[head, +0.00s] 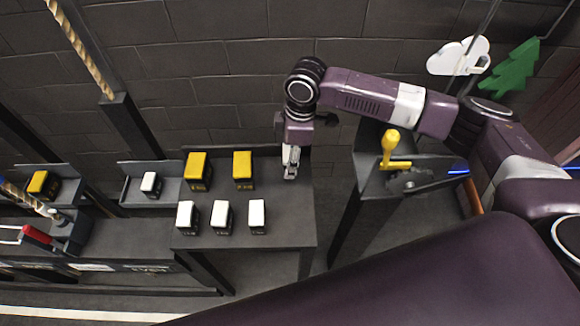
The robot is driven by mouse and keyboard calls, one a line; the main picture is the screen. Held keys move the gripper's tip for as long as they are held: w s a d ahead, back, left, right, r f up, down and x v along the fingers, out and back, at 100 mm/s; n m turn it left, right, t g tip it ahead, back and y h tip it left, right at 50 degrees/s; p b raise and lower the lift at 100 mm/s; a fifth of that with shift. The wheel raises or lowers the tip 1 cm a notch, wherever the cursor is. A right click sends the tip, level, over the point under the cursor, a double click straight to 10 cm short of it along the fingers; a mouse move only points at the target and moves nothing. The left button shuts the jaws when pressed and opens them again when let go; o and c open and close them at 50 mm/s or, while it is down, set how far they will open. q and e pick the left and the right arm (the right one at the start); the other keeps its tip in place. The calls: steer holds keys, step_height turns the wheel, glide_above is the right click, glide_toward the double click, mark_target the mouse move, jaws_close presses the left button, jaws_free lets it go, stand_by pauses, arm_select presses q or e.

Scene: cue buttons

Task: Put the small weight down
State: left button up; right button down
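My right gripper (290,172) points down over the back right of the dark table (285,225). Its pale fingers look close together, but they are too small to tell whether they are shut, and no weight shows clearly between them. Three small white-topped black weights stand in the table's front row: left (187,216), middle (222,216) and right (257,215). Two larger yellow-topped weights stand behind them, left (198,170) and right (242,169). Another small white-topped weight (150,184) stands on a grey tray (170,192) to the left. My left gripper is out of view.
A yellow-topped weight (40,184) stands on a far left tray. A red-handled lever (37,236) is at the left edge. A stand with a yellow lever (391,145) is right of the table. A brick wall (220,60) runs behind. The table's right side is clear.

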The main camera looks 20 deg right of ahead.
steer(key=shift+w+a+f, duration=0.1)
steer(key=shift+f, duration=0.3)
steer(key=shift+f+p, duration=0.3)
steer(key=shift+f, duration=1.7)
steer(key=shift+f, duration=0.15)
steer(key=c, duration=1)
jaws_free()
steer(key=shift+o, duration=0.2)
steer(key=r, duration=0.4)
steer(key=d+r+b, duration=0.1)
steer(key=r, duration=0.3)
steer(key=r+b, duration=0.1)
steer(key=r, duration=0.3)
steer(key=shift+s+d, duration=0.25)
steer(key=shift+s, duration=0.05)
steer(key=shift+r, duration=0.1)
